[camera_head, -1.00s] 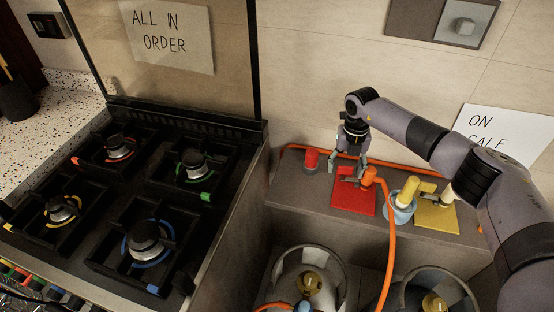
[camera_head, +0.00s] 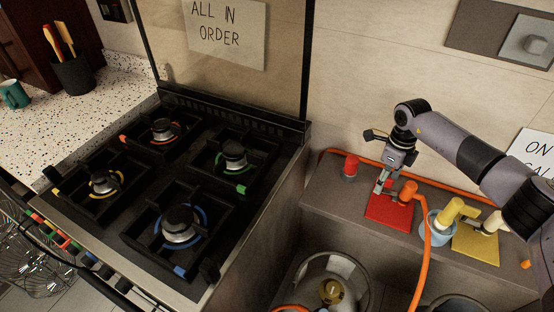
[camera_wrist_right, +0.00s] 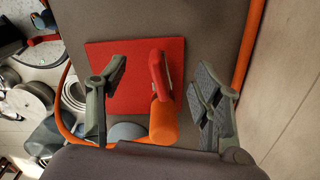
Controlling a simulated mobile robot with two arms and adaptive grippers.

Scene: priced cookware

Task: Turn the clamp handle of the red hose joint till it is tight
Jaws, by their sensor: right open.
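The red plate (camera_head: 385,212) lies on the grey ledge, with an orange hose elbow (camera_head: 407,190) standing at it. In the right wrist view the elbow (camera_wrist_right: 163,121) carries a red handle (camera_wrist_right: 158,72) above the red plate (camera_wrist_right: 133,60). My right gripper (camera_head: 383,181) points down over the plate, just left of the elbow. In the right wrist view my right gripper (camera_wrist_right: 158,98) is open, one finger on each side of the handle and elbow, with gaps showing on both sides. In the head view the gripper hides the handle. My left gripper is not in view.
A red cylinder (camera_head: 350,167) stands left. An orange hose (camera_head: 424,270) hangs down in front. The stove (camera_head: 245,235) borders the ledge's left side.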

